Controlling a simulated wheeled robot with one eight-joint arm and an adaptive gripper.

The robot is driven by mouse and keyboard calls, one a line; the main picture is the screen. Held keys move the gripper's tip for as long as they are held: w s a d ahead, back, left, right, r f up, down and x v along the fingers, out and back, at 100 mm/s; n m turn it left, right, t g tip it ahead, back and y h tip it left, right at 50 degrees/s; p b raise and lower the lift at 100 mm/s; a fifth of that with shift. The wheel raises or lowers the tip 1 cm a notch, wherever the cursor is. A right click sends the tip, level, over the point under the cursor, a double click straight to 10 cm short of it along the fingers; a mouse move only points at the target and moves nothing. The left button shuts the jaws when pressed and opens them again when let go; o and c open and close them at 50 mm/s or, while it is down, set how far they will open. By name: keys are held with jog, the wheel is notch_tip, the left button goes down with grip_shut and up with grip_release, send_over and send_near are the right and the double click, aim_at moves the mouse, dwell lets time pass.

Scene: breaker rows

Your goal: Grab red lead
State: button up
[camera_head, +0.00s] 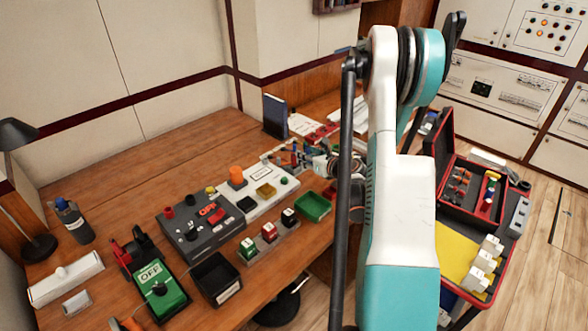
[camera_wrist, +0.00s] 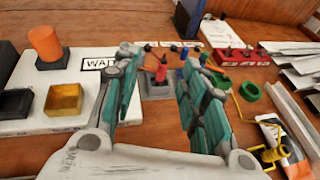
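A red lead with a slim upright end (camera_wrist: 162,70) stands at a small grey holder (camera_wrist: 157,90), between and beyond my fingers in the wrist view. A blue lead (camera_wrist: 183,68) stands just right of it, close to my right finger. My gripper (camera_wrist: 163,58) is open, with its two teal-padded fingers on either side of the red lead and no contact visible between them. In the head view my gripper (camera_head: 312,158) is over the back right of the table, and its fingers and the leads are too small to separate clearly.
A red rack (camera_wrist: 240,57), green ring (camera_wrist: 249,91) and yellow wire (camera_wrist: 272,155) lie right. A green tray (camera_head: 313,206) sits near the table's front edge.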

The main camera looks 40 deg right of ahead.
notch_tip(320, 180, down, 3)
jog(key=s+d, duration=0.1)
jog(key=b, duration=0.2)
send_near(295, 156)
jog(key=a+x, duration=0.1)
jog(key=x, duration=0.4)
jog(key=shift+n+g, duration=0.4)
jog(key=shift+d+b+x, duration=0.25)
jog(key=shift+b+x, duration=0.25)
jog(key=shift+x, duration=1)
jog(key=shift+d+b+x, duration=0.2)
jog(key=shift+b+x, duration=0.3)
jog(key=shift+x, duration=0.95)
jog(key=shift+s+r, duration=0.1)
jog(key=shift+r, duration=0.05)
jog(key=shift+c, duration=0.4)
grip_shut()
